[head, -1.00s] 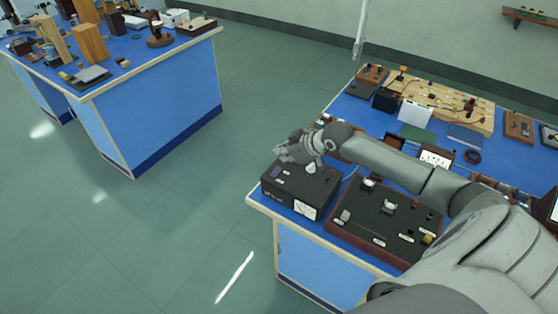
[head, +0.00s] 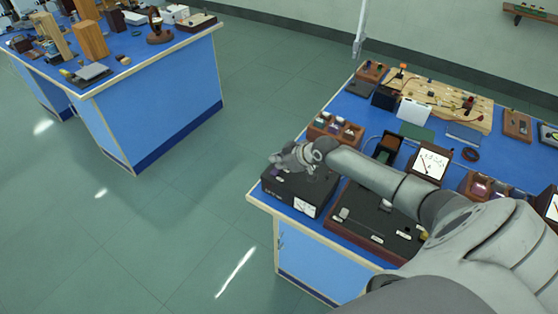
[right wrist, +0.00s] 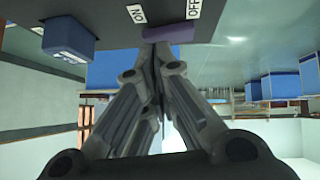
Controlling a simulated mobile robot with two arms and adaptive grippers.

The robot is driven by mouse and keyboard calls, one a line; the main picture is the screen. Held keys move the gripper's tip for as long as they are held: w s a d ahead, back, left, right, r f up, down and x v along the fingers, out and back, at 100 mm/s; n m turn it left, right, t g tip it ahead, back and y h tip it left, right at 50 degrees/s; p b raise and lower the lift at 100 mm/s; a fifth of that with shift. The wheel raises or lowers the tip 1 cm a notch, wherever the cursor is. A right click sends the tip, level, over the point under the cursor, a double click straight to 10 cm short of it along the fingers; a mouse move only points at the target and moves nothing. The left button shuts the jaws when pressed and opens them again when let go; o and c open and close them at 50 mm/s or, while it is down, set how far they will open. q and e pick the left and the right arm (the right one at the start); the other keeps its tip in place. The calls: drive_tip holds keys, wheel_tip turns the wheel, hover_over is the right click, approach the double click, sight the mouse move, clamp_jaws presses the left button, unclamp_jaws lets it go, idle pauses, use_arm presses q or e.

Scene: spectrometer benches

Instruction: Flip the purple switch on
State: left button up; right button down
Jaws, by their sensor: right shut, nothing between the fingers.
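The purple switch (right wrist: 170,33) sits on a black box (head: 318,193) at the near left corner of the right bench. In the right wrist view its ON label (right wrist: 137,14) and OFF label (right wrist: 194,8) lie side by side just beyond it. My right gripper (head: 277,160) is over the left end of the box. In the wrist view its fingers (right wrist: 156,48) are shut and empty, with the tips right at the switch, toward its ON-label end. Whether they touch it I cannot tell. My left gripper is out of view.
A wide dark panel (head: 365,222) with small parts stands right of the box, partly under my arm. A meter (head: 431,162) and a wooden block with several knobs (head: 336,130) stand behind. Open floor (head: 190,230) lies to the left, before another bench (head: 160,100).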

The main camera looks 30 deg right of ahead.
sight(276, 173)
drive_tip(key=shift+d+f+b, duration=0.2)
drive_tip(key=shift+f+b, duration=0.3)
drive_tip(key=shift+b, duration=0.55)
drive_tip(key=shift+r+y, duration=0.15)
drive_tip(key=shift+y, duration=0.15)
drive_tip(key=shift+s+a+r+p, duration=0.2)
drive_tip(key=shift+a+p, duration=0.3)
drive_tip(key=shift+p, duration=0.2)
drive_tip(key=shift+s+a, duration=0.1)
drive_tip(key=shift+a, duration=0.2)
drive_tip(key=shift+r+p, duration=0.5)
drive_tip(key=shift+p, duration=0.25)
drive_tip(key=r+p, duration=0.3)
drive_tip(key=shift+a+r, duration=0.1)
drive_tip(key=shift+a, duration=0.15)
drive_tip(key=b+v, duration=0.3)
drive_tip(key=v, duration=0.6)
drive_tip(key=shift+s+r, duration=0.25)
drive_tip(key=shift+s, duration=0.1)
